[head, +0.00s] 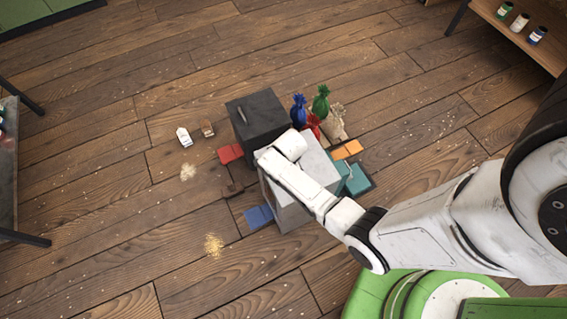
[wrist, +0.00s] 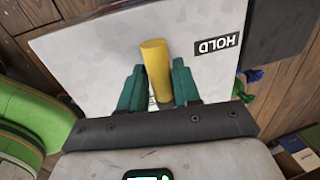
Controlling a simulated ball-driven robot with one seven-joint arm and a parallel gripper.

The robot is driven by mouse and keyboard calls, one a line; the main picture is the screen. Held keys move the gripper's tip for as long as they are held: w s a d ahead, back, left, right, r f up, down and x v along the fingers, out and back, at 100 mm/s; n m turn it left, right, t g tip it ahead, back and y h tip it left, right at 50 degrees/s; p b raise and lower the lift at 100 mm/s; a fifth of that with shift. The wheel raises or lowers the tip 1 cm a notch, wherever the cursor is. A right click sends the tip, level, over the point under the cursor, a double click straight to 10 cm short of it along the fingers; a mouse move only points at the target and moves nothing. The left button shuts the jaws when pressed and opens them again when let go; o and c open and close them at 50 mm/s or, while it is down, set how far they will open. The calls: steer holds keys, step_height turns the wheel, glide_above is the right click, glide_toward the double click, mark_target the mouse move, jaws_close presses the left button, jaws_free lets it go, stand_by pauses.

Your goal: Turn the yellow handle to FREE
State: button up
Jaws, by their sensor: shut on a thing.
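The yellow handle (wrist: 154,58) shows in the wrist view as a short bar on a pale, scuffed panel (wrist: 95,50). My gripper (wrist: 158,75) has its two teal fingers on either side of the handle and is shut on it. A dark label reading HOLD (wrist: 217,45), upside down in this view, is on the panel right of the handle. No FREE label can be seen. In the head view, my arm reaches over the pale box (head: 322,165). The handle and fingers cannot be made out there.
A dark box (head: 252,117) stands beside the pale box. Red (head: 230,153), blue (head: 259,216) and teal (head: 358,181) items lie around. Two small cartons (head: 184,137) stand left. The floor in front is largely clear.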

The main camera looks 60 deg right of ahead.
steer(key=shift+s, duration=0.15)
steer(key=o, duration=0.9)
steer(key=shift+o, duration=0.2)
step_height(320, 180, up, 11)
steer(key=s+a+p, duration=0.1)
steer(key=p, duration=0.1)
steer(key=shift+s+f, duration=0.2)
steer(key=shift+s, duration=0.1)
steer(key=shift+a, duration=0.1)
steer(key=s+a+r+n, duration=0.5)
steer(key=r+n, duration=0.2)
steer(key=n, duration=0.5)
steer(key=s+a+r+n+y, duration=0.1)
steer(key=s+a+r+n, duration=0.4)
steer(key=n, duration=0.7)
steer(key=shift+s+a+r+n+g, duration=0.2)
steer(key=shift+s+r+n+g, duration=0.2)
steer(key=shift+s+r, duration=0.4)
steer(key=shift+w, duration=0.1)
